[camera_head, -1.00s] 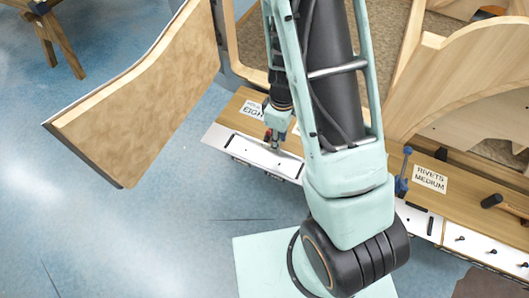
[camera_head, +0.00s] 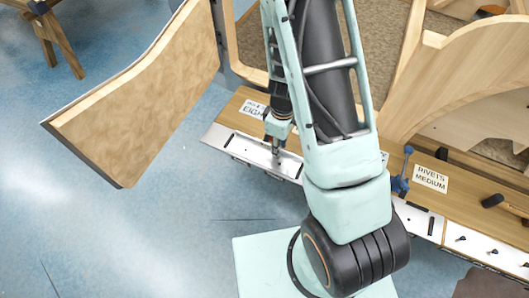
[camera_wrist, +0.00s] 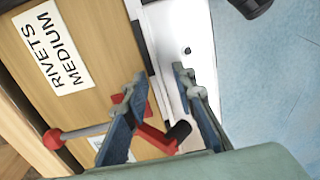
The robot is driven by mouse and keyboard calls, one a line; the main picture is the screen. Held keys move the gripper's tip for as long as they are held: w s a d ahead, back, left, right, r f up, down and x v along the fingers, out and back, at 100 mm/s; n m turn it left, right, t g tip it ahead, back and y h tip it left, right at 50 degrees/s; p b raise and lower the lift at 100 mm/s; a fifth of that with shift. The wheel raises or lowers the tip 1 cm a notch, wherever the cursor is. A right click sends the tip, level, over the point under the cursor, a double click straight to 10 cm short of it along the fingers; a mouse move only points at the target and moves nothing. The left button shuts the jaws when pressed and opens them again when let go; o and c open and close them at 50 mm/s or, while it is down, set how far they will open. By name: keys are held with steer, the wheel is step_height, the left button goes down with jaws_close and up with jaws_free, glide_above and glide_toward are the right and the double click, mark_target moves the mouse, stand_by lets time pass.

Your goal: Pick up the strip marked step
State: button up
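A long pale metal strip (camera_head: 228,141) with dark slots lies along the front edge of the wooden sill, left of my arm in the head view. No "step" marking is readable on it. My gripper (camera_head: 276,158) is over this strip, and the arm hides part of the sill. In the wrist view, my gripper (camera_wrist: 160,75) has its two fingers spread, with nothing seen held between them. A white strip face (camera_wrist: 185,30) with a small dark hole shows beyond the fingertips. Whether the fingers touch the strip cannot be told.
A red clamp (camera_wrist: 155,137) sits close to the fingers in the wrist view. A blue clamp (camera_head: 401,172) stands on the sill by the "RIVETS MEDIUM" label (camera_head: 430,178). A black-headed hammer (camera_head: 493,201) lies at right. A wooden panel (camera_head: 140,95) juts out at left; open blue floor is in front.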

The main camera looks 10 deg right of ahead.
steer(key=shift+f, duration=0.15)
steer(key=shift+c, duration=0.5)
jaws_close()
